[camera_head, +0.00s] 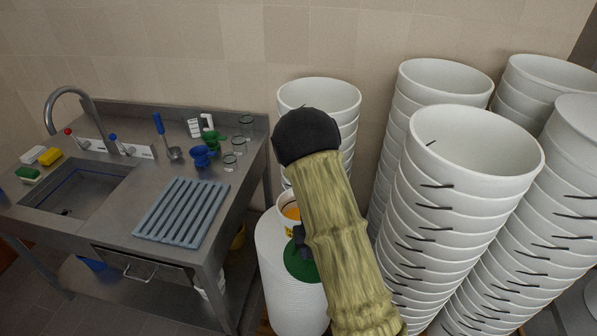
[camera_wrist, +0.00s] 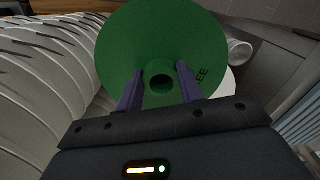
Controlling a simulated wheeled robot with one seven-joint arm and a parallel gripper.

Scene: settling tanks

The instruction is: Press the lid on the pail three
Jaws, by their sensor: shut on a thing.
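A green round lid (camera_wrist: 125,50) with a central knob fills the middle of the wrist view, and the letters "EE" show near its right edge. My gripper (camera_wrist: 160,85) is shut on the lid's knob, one finger on each side. I cannot tell whether lid and cylinder touch. Just behind is a white-rimmed pail (camera_head: 284,198) with orange inside and a yellow label; my arm hides part of it. No pail number is readable.
Tall stacks of white buckets (camera_head: 462,150) stand close at right, with another stack (camera_head: 318,92) behind my arm. A steel sink bench (camera_head: 120,212) at left holds a blue rack (camera_head: 182,212), cups and sponges. Bare floor shows at the lower left.

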